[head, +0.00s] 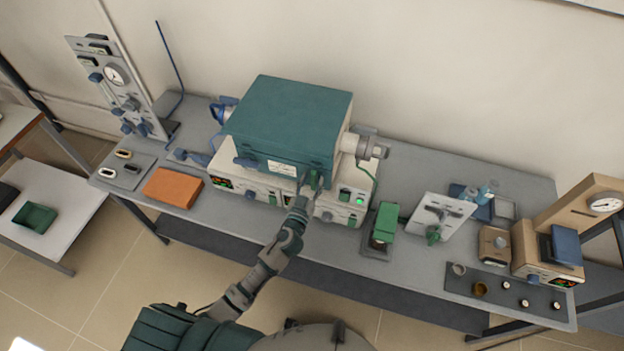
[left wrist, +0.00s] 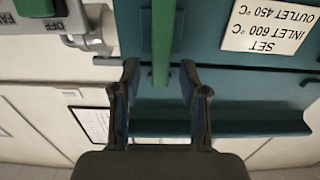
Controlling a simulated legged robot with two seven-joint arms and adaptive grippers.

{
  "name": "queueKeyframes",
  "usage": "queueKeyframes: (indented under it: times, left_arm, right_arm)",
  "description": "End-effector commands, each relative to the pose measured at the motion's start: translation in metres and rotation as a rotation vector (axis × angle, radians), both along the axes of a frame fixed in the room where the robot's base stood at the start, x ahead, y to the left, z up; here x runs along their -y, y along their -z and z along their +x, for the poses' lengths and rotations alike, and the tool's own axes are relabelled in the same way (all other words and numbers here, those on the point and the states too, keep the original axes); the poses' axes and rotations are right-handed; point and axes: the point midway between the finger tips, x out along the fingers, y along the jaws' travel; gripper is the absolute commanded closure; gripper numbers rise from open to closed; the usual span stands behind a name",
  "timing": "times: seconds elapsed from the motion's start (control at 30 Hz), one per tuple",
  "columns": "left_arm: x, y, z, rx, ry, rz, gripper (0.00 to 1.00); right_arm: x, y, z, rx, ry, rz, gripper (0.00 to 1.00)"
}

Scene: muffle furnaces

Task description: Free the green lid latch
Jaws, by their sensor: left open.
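The furnace (head: 290,115) has a teal lid and body and stands on the bench in the head view. The green lid latch (head: 314,180) is an upright green strip at the right of its front face. In the left wrist view the green latch (left wrist: 162,42) runs down between my fingertips. My left gripper (head: 307,184) is at the furnace front. In the left wrist view my left gripper (left wrist: 159,70) is open, one finger on each side of the latch's end, with gaps showing. My right gripper is not in view.
A white temperature label (left wrist: 268,25) is beside the latch. A green block (head: 385,222) and a grey valve panel (head: 441,214) stand to the right. An orange block (head: 173,187) lies to the left.

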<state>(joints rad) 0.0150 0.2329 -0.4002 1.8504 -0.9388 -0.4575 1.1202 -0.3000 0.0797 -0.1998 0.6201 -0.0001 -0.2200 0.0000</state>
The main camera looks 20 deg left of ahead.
Motion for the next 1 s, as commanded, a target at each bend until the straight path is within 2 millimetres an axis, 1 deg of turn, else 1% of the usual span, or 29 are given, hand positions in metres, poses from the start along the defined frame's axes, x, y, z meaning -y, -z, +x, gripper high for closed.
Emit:
queueKeyframes:
  times: [0.1, 0.33, 0.37, 0.4, 0.47, 0.5, 0.53, 0.83, 1.0]
  left_arm:
    - [0.0001, 0.0003, 0.0048, -0.001, 0.0, 0.001, 0.56]
    - [0.0001, 0.0003, 0.005, 0.0, 0.0, 0.0, 0.56]
    - [0.0001, 0.0003, 0.005, 0.0, 0.0, 0.0, 0.61]
    - [0.0001, 0.0003, 0.005, 0.0, 0.0, 0.0, 0.71]
    - [0.0001, 0.0003, 0.005, -0.001, 0.0, 0.0, 0.86]
    - [0.0001, 0.0003, 0.005, -0.001, 0.0, 0.0, 0.96]
    - [0.0001, 0.0003, 0.005, 0.0, 0.0, 0.0, 1.0]
    - [0.0005, 0.0003, 0.0049, 0.0, 0.0, 0.012, 1.0]
    - [0.0021, 0.0004, 0.0047, 0.002, 0.0, 0.066, 1.0]
  right_arm:
    - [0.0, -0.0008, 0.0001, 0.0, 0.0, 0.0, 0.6]
    - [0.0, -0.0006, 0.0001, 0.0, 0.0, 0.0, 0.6]
    - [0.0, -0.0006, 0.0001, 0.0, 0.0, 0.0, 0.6]
    - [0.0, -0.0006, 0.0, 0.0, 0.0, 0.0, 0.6]
    - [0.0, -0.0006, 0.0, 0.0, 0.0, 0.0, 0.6]
    - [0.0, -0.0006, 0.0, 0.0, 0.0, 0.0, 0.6]
    - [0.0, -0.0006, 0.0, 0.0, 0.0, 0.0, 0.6]
    - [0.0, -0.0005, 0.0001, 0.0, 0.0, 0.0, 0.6]
    - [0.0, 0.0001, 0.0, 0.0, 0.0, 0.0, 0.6]
